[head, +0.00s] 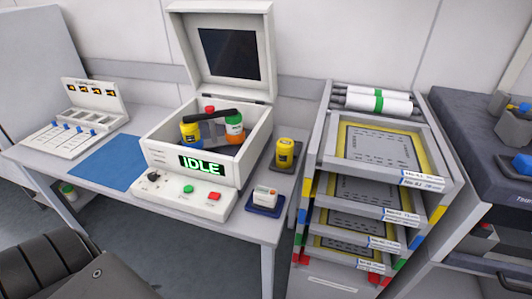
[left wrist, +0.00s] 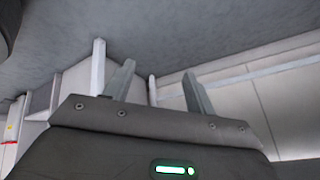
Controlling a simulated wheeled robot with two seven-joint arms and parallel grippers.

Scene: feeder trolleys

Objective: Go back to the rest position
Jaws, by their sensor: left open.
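My left gripper (left wrist: 158,70) shows in the left wrist view, with its two grey fingers standing apart and nothing between them. It is open and empty. Behind the fingers are grey floor, white posts and pale panels. In the head view a dark part of my left arm fills the lower left corner, in front of the bench; the gripper itself is not seen there. My right gripper is in neither view.
A white bench (head: 257,226) carries an open-lidded box machine (head: 165,160) reading IDLE, holding bottles and a black-handled tool. A yellow jar (head: 285,153), blue mat (head: 107,162) and sorter tray (head: 62,140) stand around it. A tray rack (head: 313,135) and dark-topped trolley (head: 470,130) stand right.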

